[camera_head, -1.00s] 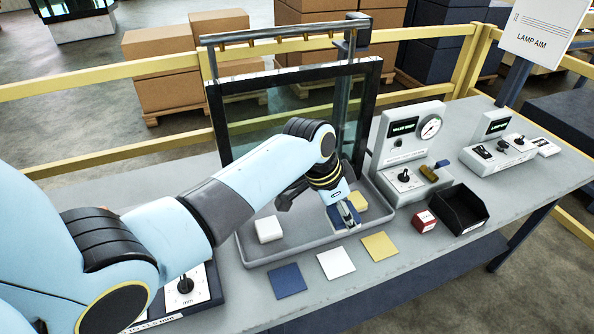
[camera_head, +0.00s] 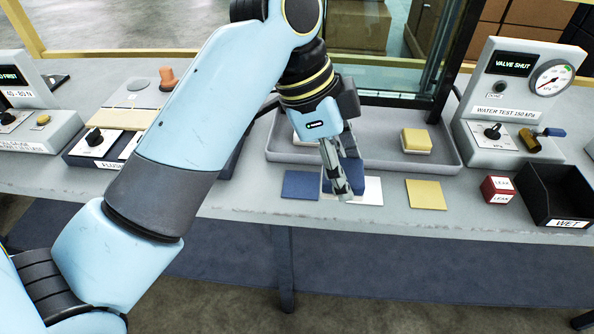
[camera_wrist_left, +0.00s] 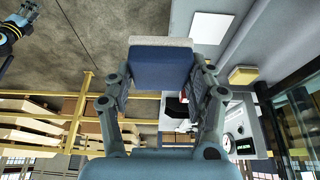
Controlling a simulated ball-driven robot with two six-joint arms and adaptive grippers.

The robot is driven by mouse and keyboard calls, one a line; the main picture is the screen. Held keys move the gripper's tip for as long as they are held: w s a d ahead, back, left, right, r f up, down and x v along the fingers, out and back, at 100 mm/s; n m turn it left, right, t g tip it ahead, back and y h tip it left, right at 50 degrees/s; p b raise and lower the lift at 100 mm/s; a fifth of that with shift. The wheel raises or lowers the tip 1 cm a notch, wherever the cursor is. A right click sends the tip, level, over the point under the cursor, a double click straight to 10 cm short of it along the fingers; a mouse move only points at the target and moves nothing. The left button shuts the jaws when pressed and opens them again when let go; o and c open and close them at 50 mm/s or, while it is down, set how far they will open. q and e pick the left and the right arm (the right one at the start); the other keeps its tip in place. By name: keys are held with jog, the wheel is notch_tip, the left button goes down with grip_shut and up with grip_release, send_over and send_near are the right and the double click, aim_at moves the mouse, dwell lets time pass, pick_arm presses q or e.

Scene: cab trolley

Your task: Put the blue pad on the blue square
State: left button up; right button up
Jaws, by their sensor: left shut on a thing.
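My left gripper (camera_head: 342,190) is shut on the blue pad (camera_head: 356,176), which shows on both sides of the fingers. The left wrist view shows the blue pad (camera_wrist_left: 160,68) between both fingers, with a pale layer on one face. The blue square (camera_head: 300,185) lies flat on the table near its front edge, just left of the held pad. The pad's exact height above the table is hard to tell.
A yellow square (camera_head: 426,195) lies to the right. Behind is a grey tray (camera_head: 375,163) with a yellow pad (camera_head: 417,140) and a partly hidden white pad (camera_head: 303,141). A red box (camera_head: 497,190), a black bin (camera_head: 541,205) and a valve panel (camera_head: 513,100) stand right.

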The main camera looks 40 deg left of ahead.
pick_arm(q)
jog(key=shift+w+a+f, duration=0.2)
jog(key=shift+a+f, duration=0.75)
send_over(307, 185)
jog(key=a, duration=0.1)
jog(key=f, duration=0.5)
jog(key=shift+s+a+f, duration=0.1)
jog(key=shift+s+f, duration=0.25)
jog(key=shift+a+f, duration=0.1)
jog(key=shift+f, duration=1.95)
pick_arm(e)
jog(key=shift+s+d+f, duration=0.25)
jog(key=shift+s+f, duration=0.1)
pick_arm(q)
jog(key=o, duration=0.7)
jog(key=shift+f, duration=0.15)
jog(key=shift+o, duration=0.9)
